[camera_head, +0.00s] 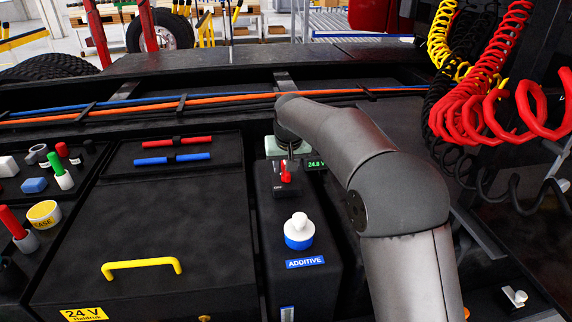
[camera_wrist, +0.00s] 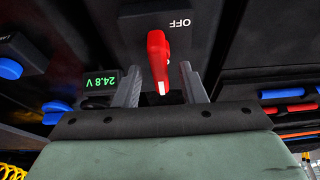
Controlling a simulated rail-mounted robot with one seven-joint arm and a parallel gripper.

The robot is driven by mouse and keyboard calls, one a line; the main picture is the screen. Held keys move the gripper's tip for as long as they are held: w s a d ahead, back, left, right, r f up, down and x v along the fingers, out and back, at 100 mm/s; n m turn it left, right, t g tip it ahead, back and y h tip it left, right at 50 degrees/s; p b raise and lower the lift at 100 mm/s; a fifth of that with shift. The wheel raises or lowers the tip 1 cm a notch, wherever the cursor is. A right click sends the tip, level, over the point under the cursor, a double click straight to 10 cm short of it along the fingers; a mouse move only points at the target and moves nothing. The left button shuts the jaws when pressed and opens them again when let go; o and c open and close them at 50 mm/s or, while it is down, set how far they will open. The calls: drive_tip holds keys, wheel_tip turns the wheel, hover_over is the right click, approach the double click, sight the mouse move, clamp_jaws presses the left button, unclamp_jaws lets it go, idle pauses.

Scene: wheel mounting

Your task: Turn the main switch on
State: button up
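The main switch is a red lever (camera_wrist: 157,52) on a dark box, with an "OFF" label beside it in the wrist view. In the head view the red lever (camera_head: 286,174) shows just below my gripper (camera_head: 289,158). In the wrist view my gripper (camera_wrist: 162,70) is open. Its two grey fingers stand on either side of the lever's free end, with a visible gap on each side. The lever's white-marked tip lies between them. I cannot tell how deep the fingers reach along the lever.
A green "24.8 V" display (camera_head: 316,164) sits beside the switch. A white-and-blue additive cap (camera_head: 299,231) is in front of it. A black box with a yellow handle (camera_head: 141,267) is to the left. Orange and blue lines (camera_head: 215,102) run behind; red coiled hoses (camera_head: 490,90) hang right.

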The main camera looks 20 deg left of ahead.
drive_tip(key=v, duration=1.7)
drive_tip(key=shift+r+b, duration=0.2)
drive_tip(key=shift+b, duration=0.2)
drive_tip(key=s+d+f+m+h, duration=0.1)
drive_tip(key=s+d+f, duration=0.2)
drive_tip(key=d, duration=0.4)
drive_tip(key=s+d+f+m+g, duration=0.1)
drive_tip(key=s+d+f, duration=0.15)
drive_tip(key=d, duration=0.45)
drive_tip(key=s+d+f+h, duration=0.1)
drive_tip(key=s+d+f, duration=0.2)
drive_tip(key=d, duration=0.4)
drive_tip(key=s+d+f+m+g, duration=0.1)
drive_tip(key=s+d+f, duration=0.5)
drive_tip(key=s, duration=0.4)
drive_tip(key=s+d+f+m+g, duration=0.1)
drive_tip(key=s+d+f+m, duration=0.1)
drive_tip(key=s+d+f, duration=0.5)
drive_tip(key=s, duration=0.4)
drive_tip(key=shift+f+g, duration=0.3)
drive_tip(key=shift+f, duration=0.05)
